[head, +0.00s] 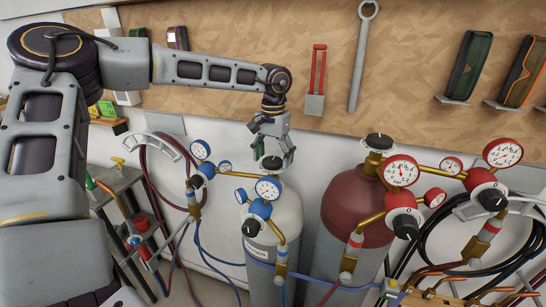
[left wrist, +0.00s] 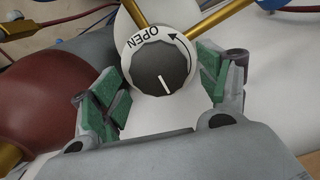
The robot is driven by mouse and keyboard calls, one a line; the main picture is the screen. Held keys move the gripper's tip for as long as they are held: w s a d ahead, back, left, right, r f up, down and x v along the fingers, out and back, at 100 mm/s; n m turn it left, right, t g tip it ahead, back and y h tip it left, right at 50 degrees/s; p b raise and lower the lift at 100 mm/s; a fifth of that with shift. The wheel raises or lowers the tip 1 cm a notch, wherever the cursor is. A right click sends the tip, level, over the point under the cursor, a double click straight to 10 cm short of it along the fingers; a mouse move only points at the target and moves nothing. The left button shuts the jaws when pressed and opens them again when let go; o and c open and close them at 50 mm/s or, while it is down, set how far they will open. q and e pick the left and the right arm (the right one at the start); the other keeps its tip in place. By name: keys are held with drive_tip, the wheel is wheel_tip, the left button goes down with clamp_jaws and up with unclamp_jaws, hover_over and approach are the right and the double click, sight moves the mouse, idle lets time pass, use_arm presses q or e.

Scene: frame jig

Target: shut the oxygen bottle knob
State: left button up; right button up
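The oxygen bottle (head: 286,215) is the pale grey cylinder with blue-rimmed gauges, left of the red-topped one in the head view. Its dark knob (head: 272,162) sits on top. In the left wrist view the black knob (left wrist: 158,72) has a white pointer line and a white ring marked OPEN with an arrow. My left gripper (head: 274,153) points down over the knob. In the left wrist view its green-padded fingers (left wrist: 165,82) are open on either side of the knob, with gaps visible. My right gripper is not in view.
A red-topped bottle (head: 357,207) with red gauges stands close on the right. Blue gauges (head: 268,188) and brass pipes crowd the oxygen bottle's front. Hoses hang at both sides. A wooden tool board (head: 215,30) with a hanging wrench (head: 361,60) is behind.

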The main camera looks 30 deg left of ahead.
sight(273, 160)
use_arm(q)
drive_tip(key=shift+r, duration=0.65)
wheel_tip(273, 160, up, 11)
drive_tip(key=shift+f, duration=0.15)
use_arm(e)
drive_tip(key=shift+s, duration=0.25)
use_arm(q)
drive_tip(key=shift+f, duration=0.1)
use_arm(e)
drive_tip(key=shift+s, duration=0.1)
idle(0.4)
